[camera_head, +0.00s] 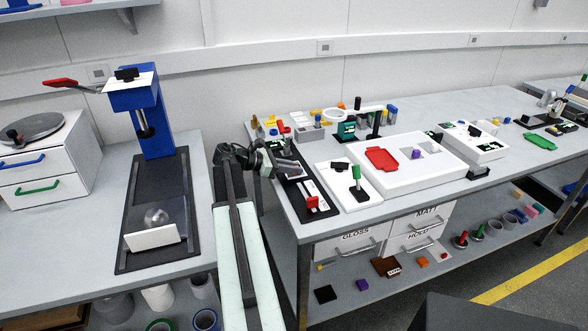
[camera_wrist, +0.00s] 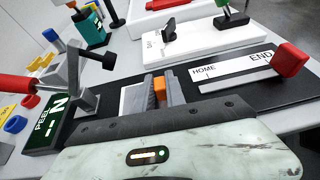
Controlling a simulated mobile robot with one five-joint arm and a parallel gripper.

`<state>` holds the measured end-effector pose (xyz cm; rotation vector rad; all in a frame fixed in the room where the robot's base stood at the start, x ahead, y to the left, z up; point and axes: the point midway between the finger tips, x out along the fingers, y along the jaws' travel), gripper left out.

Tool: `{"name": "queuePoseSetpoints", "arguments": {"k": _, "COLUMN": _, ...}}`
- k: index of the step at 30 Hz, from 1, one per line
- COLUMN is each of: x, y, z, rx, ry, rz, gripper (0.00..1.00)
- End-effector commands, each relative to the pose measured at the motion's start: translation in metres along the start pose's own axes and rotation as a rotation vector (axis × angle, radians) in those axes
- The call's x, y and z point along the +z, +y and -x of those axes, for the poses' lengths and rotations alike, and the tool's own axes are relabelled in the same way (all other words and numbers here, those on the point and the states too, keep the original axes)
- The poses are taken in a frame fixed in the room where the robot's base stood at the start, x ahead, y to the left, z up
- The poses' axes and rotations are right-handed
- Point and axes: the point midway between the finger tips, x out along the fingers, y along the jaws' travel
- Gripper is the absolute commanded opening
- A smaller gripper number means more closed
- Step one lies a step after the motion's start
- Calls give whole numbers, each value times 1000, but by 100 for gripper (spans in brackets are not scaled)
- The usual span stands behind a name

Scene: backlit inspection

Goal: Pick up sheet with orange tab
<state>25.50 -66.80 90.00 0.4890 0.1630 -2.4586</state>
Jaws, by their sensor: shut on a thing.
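The orange tab (camera_wrist: 159,88) stands between the two dark fingers of my gripper (camera_wrist: 162,92) in the wrist view. My gripper is shut on it. A flat grey plate (camera_wrist: 133,100) shows just left of the fingers; I cannot tell whether it is part of the tabbed sheet, most of which is hidden. In the head view my gripper (camera_head: 286,165) is over the far end of a black track base (camera_head: 302,188) on the bench, and the tab is too small to make out there.
The track carries a red block (camera_wrist: 290,58) by a white HOME/END strip (camera_wrist: 235,70). A green-black PEEL gauge (camera_wrist: 48,122) stands left of my gripper. A white plate with a black-handled part (camera_wrist: 205,37) lies beyond. A white tray holds a red piece (camera_head: 382,159).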

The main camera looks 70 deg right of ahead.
Motion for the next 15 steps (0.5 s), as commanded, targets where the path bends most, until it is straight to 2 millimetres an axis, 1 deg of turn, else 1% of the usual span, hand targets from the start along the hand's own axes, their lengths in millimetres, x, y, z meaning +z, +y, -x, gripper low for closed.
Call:
{"name": "queuePoseSetpoints", "arguments": {"k": 5, "x": 8, "y": 0, "z": 4, "rx": 0, "ry": 0, "rz": 0, "gripper": 0}}
{"name": "queuePoseSetpoints", "arguments": {"k": 8, "x": 18, "y": 0, "z": 8, "rx": 1, "ry": 0, "rz": 0, "gripper": 0}}
{"name": "queuePoseSetpoints", "arguments": {"k": 13, "x": 41, "y": 0, "z": 18, "rx": 1, "ry": 0, "rz": 0, "gripper": 0}}
{"name": "queuePoseSetpoints", "arguments": {"k": 15, "x": 38, "y": -17, "z": 7, "rx": -1, "ry": 0, "rz": -1, "gripper": 0}}
